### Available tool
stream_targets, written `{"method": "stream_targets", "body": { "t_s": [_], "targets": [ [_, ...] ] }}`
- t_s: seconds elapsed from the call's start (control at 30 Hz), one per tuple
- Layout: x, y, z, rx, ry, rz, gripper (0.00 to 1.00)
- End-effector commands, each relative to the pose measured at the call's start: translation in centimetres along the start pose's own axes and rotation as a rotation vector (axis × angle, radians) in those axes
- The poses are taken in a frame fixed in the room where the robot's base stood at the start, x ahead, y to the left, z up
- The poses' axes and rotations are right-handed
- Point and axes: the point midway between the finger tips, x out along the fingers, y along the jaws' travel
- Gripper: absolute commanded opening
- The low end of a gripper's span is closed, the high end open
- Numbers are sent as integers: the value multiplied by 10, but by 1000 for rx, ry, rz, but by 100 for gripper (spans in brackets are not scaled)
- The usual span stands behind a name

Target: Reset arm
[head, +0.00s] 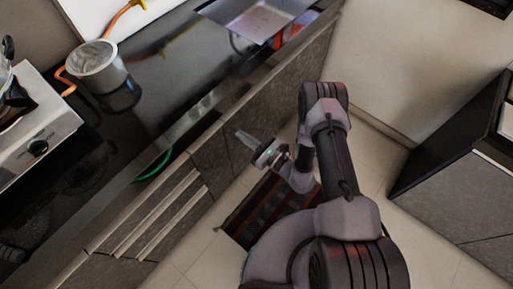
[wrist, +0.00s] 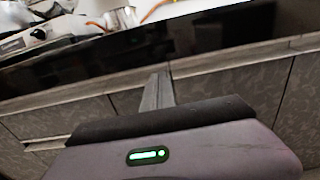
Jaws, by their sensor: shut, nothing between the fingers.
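My gripper (head: 241,134) is shut and empty in the head view. Its fingers point to the upper left, in front of the grey cabinet fronts below the counter edge. In the wrist view the closed fingers (wrist: 158,92) stand out just beyond the dark gripper body. They overlap the cabinet fronts in the picture; I cannot tell the exact distance to them. My arm is folded, with its elbow raised at the middle right of the head view.
A black counter (head: 165,60) holds a metal pot (head: 97,68) and a stove (head: 38,130) at left. A sink (head: 262,18) is at the top. A dark patterned rug (head: 268,207) lies on the tiled floor. A dark cabinet (head: 465,165) stands at right.

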Motion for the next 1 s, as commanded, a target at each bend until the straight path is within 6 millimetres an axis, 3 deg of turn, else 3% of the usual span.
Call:
{"method": "stream_targets", "body": {
  "t_s": [0.1,0.23,0.47,0.53,0.57,0.63,0.77,0.8,0.9,1.0],
  "targets": [
    [-34,-2,6,1,0,-6,0],
    [-58,-2,5,-2,-1,-5,0],
    [-70,0,3,-3,-3,2,0],
    [-64,-2,15,-19,-13,31,0],
    [-60,-3,27,-32,-23,60,0],
    [-45,-3,71,-85,-51,176,0],
    [-32,24,180,-259,-63,508,0],
    [-36,36,210,-327,-45,611,0],
    [-60,69,272,-532,43,848,0],
    [-98,96,315,-778,192,1031,0]
  ]
}}
